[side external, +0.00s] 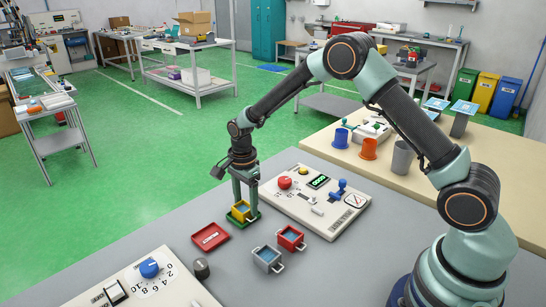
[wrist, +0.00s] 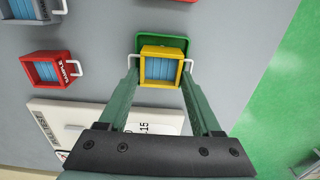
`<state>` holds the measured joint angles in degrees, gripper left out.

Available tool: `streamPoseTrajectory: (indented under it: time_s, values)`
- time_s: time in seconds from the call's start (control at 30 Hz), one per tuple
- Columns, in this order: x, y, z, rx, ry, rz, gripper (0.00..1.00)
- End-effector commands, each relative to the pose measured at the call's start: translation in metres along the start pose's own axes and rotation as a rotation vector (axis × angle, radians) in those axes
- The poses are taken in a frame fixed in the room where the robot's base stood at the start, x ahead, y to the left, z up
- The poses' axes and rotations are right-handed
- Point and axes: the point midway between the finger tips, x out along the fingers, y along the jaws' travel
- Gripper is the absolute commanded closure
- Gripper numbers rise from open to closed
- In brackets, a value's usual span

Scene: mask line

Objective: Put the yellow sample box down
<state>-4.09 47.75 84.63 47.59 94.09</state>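The yellow sample box (side external: 241,212) holds blue contents and is upright over a small green tray (side external: 246,222). In the wrist view the yellow box (wrist: 163,68) is between the fingertips, with the green tray (wrist: 161,40) showing behind it. My gripper (side external: 245,205) points straight down, its two green fingers on opposite sides of the box. In the wrist view my gripper (wrist: 160,82) appears closed against the box's sides. The box is at or just above the tray; I cannot tell whether its underside touches.
A red tray (side external: 210,237) lies left of the green one. A red box (side external: 290,238) and a grey box (side external: 267,258) with handles stand in front. A white control panel (side external: 318,212) is close on the right. A dial panel (side external: 150,285) is at front left.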

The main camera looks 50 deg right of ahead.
Motion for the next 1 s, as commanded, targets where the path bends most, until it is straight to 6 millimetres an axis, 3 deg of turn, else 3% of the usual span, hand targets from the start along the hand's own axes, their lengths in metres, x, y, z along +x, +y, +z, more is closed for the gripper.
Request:
streamPoseTrajectory:
  time_s: [0.47,1.0]
  values:
    - [-0.007,-0.001,0.000,0.000,0.000,-0.002,0.11]
    - [-0.105,-0.001,0.000,0.000,0.000,-0.004,0.11]
